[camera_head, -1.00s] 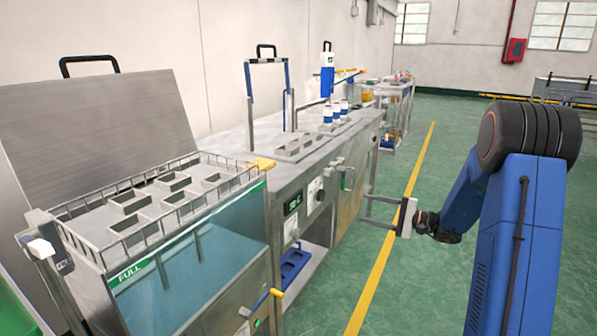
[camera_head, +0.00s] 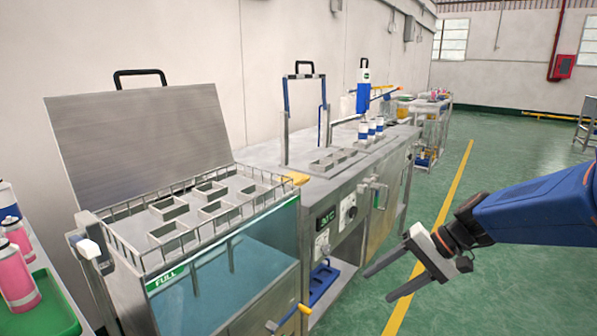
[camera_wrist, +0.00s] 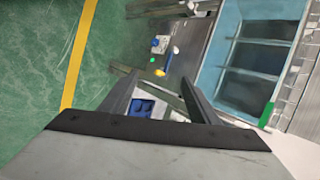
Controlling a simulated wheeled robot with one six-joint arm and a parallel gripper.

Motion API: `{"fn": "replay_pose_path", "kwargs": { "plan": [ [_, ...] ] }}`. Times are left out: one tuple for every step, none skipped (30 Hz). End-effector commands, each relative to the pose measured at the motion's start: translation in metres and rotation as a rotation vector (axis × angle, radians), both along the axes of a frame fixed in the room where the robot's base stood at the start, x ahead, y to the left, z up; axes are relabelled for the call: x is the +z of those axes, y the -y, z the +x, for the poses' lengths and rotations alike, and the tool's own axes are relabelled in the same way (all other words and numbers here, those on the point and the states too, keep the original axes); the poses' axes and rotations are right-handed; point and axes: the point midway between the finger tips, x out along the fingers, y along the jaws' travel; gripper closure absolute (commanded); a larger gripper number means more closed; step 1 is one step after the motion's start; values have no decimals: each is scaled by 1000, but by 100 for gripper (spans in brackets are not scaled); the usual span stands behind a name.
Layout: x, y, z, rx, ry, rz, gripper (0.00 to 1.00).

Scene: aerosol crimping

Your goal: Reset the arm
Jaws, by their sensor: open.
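My gripper (camera_head: 402,277) is at the right of the head view, at the end of my blue arm. Its two long grey fingers are apart and point down and to the left, with nothing between them. It hangs over the green floor, in front of the steel bench and apart from it. In the wrist view my gripper's fingers (camera_wrist: 150,90) extend forward, spread, with the floor, a blue tray and the bench front beyond them.
A water tank (camera_head: 225,262) with a slotted rack and raised steel lid (camera_head: 140,137) stands left. Pink bottles (camera_head: 18,270) sit on a green tray (camera_head: 52,305) at far left. White-blue cans (camera_head: 370,129) stand on the bench. The floor (camera_head: 510,160) at right is open.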

Motion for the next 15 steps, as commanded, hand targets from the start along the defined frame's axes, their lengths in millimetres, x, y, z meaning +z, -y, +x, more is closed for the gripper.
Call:
{"fn": "replay_pose_path", "kwargs": {
  "plan": [
    [1,-1,-14,18,15,-44,45],
    [1,0,-22,27,20,-72,45],
    [0,1,-33,39,29,-110,45],
    [-1,2,-40,48,37,-138,45],
    [-1,4,-47,55,43,-167,45],
    [-2,6,-57,66,55,-203,45],
    [-3,8,-64,73,64,-232,45],
    [-4,10,-71,79,73,-259,45],
    [-4,13,-80,88,88,-296,45],
    [-4,16,-86,94,99,-324,45],
    [-5,18,-92,99,109,-351,45],
    [-6,22,-100,107,124,-387,45],
    [-6,25,-106,111,139,-415,45],
    [-6,28,-111,115,151,-441,45],
    [-7,32,-119,122,168,-477,45]
  ]
}}
